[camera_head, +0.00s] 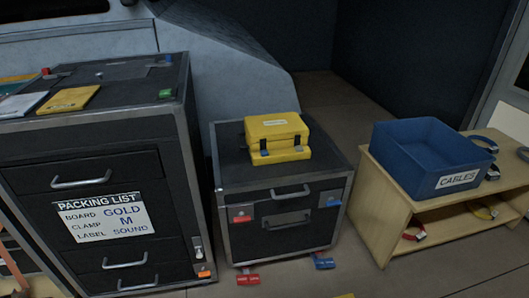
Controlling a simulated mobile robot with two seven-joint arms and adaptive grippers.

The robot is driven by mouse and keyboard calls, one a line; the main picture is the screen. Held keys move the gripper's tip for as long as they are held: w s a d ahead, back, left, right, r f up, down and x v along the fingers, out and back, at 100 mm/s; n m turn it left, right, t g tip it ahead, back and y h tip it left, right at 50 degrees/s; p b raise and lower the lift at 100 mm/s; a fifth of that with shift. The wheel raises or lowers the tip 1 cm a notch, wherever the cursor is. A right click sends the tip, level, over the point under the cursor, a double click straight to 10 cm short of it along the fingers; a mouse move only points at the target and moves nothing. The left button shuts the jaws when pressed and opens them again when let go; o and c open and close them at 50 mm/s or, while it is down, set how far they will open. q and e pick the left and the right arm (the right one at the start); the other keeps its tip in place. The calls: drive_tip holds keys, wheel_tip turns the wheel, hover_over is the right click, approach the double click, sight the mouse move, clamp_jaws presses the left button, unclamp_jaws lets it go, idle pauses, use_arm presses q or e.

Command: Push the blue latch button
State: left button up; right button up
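A black case (285,222) with metal edges stands on the floor in the middle. A small blue piece (331,202) sits at the upper right of its front and a red piece (242,218) at the upper left. A blue pedal-like piece (323,263) and a red one (247,279) lie low at the front, by the floor. A yellow box (276,132) with two small front latches rests on the case; its left latch (264,153) looks bluish grey. I cannot tell which blue piece is the latch button. Neither gripper is in view.
A tall black drawer cabinet (95,165) with a packing list (104,217) stands left, cards on top. On the right, a wooden shelf (370,208) holds a blue cables bin (410,153). Floor shows between case and shelf. A grey wall bulge (225,70) rises behind.

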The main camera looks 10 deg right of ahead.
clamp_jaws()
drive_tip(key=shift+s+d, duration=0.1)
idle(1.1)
